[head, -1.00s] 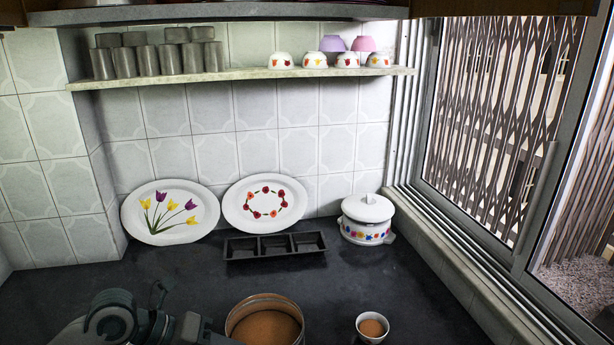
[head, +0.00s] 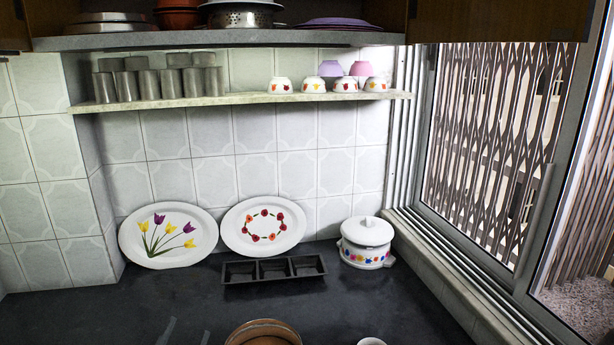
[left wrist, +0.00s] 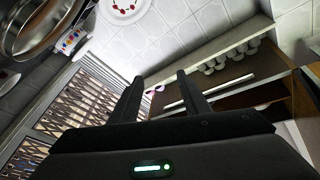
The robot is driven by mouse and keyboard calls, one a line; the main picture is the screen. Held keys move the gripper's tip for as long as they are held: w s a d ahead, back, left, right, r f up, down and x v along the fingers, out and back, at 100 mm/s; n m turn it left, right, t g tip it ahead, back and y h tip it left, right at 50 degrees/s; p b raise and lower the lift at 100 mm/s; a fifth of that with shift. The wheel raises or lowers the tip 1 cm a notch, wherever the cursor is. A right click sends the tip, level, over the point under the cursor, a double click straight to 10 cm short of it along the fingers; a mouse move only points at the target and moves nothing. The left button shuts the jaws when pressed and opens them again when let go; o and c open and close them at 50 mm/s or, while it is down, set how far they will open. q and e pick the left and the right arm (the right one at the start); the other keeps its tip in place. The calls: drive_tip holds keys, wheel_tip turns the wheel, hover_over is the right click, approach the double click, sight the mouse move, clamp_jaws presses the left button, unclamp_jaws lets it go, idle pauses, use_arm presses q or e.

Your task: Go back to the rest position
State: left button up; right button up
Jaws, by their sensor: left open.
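My left gripper (head: 186,334) barely shows at the bottom edge of the head view, as two faint tips over the dark counter. In the left wrist view the left gripper (left wrist: 159,76) has its two black fingers apart, with nothing between them. Several grey steel tumblers (head: 148,84) stand in two rows on the left of the wall shelf (head: 240,99), well away from the gripper. My right gripper is in neither view.
On the counter (head: 130,305) are a black three-part tray (head: 272,270), a lidded white pot (head: 366,243), a round tan container (head: 263,333) and a white cup (head: 371,341). Two plates (head: 168,235) (head: 263,227) lean on the wall. A barred window (head: 490,150) is at right.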

use_arm(q)
drive_tip(key=s+a+f+n+g+y, duration=0.25)
drive_tip(key=s+f+g, duration=0.2)
drive_tip(key=f, duration=0.45)
drive_tip(key=s+a+f+n+g+y, duration=0.1)
drive_tip(key=s+a+f+n+g, duration=0.25)
drive_tip(key=f, duration=0.65)
drive_tip(key=s+d+f+g+h, duration=0.1)
drive_tip(key=s+d+f+g, duration=0.2)
drive_tip(key=s+f+g, duration=0.5)
drive_tip(key=s+d+f+g+h, duration=0.1)
drive_tip(key=s+d+f, duration=0.2)
drive_tip(key=s, duration=0.9)
wheel_tip(320, 180, down, 28)
drive_tip(key=g, duration=0.1)
drive_tip(key=s+a+f+m+g, duration=0.1)
drive_tip(key=s+a+f, duration=0.2)
drive_tip(key=s+f, duration=1.4)
drive_tip(key=shift+s+f, duration=0.25)
drive_tip(key=shift+f, duration=0.15)
